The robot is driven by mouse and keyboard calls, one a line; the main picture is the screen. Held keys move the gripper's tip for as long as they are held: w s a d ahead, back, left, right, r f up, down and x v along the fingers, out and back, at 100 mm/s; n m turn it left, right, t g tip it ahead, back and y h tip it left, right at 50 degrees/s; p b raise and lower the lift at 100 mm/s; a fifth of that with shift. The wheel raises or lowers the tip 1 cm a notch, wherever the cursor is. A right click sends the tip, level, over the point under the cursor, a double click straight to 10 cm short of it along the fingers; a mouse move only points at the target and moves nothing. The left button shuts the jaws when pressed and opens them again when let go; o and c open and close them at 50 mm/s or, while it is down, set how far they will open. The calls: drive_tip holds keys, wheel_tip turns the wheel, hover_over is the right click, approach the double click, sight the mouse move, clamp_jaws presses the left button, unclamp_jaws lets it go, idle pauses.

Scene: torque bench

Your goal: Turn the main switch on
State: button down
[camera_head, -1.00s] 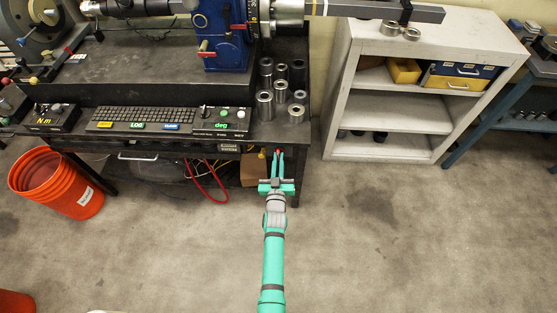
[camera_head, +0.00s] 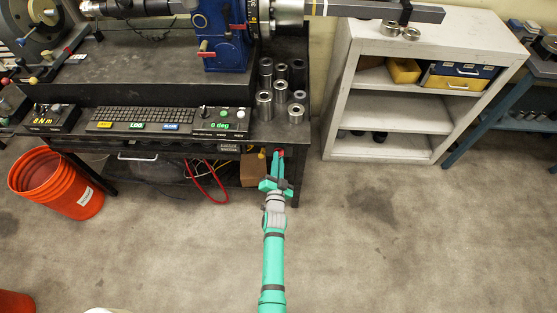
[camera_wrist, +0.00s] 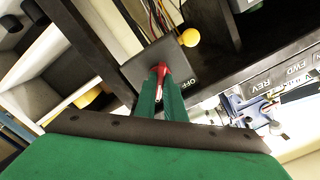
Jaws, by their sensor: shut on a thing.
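The main switch is a red handle (camera_wrist: 162,70) on a dark grey plate (camera_wrist: 138,66) under the bench's right front corner. An OFF label (camera_wrist: 190,82) shows on the plate in the wrist view. My gripper (camera_wrist: 162,92) is shut on the red handle, with one green finger on each side of it. The gripper is rolled, tilted in the head view (camera_head: 276,165), where only a small red bit of the handle (camera_head: 280,153) shows. The bench readouts show "8 N m" (camera_head: 45,121) and "0 deg" (camera_head: 219,126).
The black bench (camera_head: 120,143) stands above my gripper, with red cables (camera_head: 207,185) and a cardboard box (camera_head: 250,170) beneath. A round yellow part (camera_wrist: 190,37) is close to the switch plate. A grey shelf (camera_head: 390,152) stands right. An orange bucket (camera_head: 60,185) stands left. The floor in front is clear.

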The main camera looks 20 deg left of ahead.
drive_tip(key=shift+m, duration=0.6)
drive_tip(key=c, duration=1.8)
unclamp_jaws()
drive_tip(key=shift+c, duration=0.2)
